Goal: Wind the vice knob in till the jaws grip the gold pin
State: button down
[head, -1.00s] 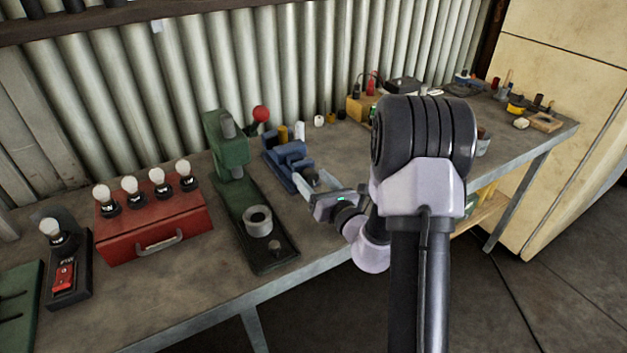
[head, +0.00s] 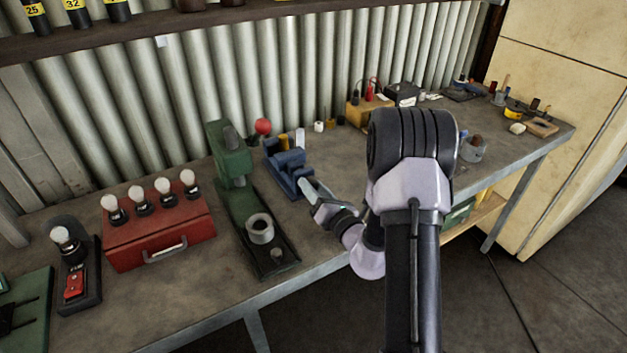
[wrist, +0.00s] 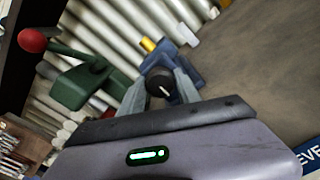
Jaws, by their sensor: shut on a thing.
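The blue vice (head: 284,172) stands on the bench, right of the green press. Its dark round knob (wrist: 159,83) shows in the wrist view with a pale mark on its face. My gripper (wrist: 160,92) is shut on the knob, one finger on each side. In the head view my gripper (head: 308,188) is at the vice's near end, and the knob is hidden there. A gold cylinder (wrist: 148,44), likely the gold pin, shows at the vice's far end in the wrist view. I cannot tell whether the jaws touch it.
The green press (head: 232,160) with a red ball handle (head: 263,126) stands close left of the vice. A red box (head: 160,232) with several bulbs is further left. Small cylinders stand behind the vice. Bare bench top lies right of the vice, partly behind my arm.

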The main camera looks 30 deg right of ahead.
jog(key=m+p, duration=0.4)
jog(key=shift+r+m, duration=0.1)
jog(key=shift+m, duration=0.2)
jog(key=shift+m+p, duration=0.6)
jog(key=shift+p, duration=0.1)
jog(key=shift+m, duration=0.3)
jog(key=c, duration=0.9)
grip_release()
jog(key=shift+o, duration=0.2)
jog(key=shift+s, duration=0.1)
jog(key=s+p, duration=0.1)
jog(key=s, duration=1.6)
jog(key=shift+s+d, duration=0.15)
jog(key=shift+d, duration=0.15)
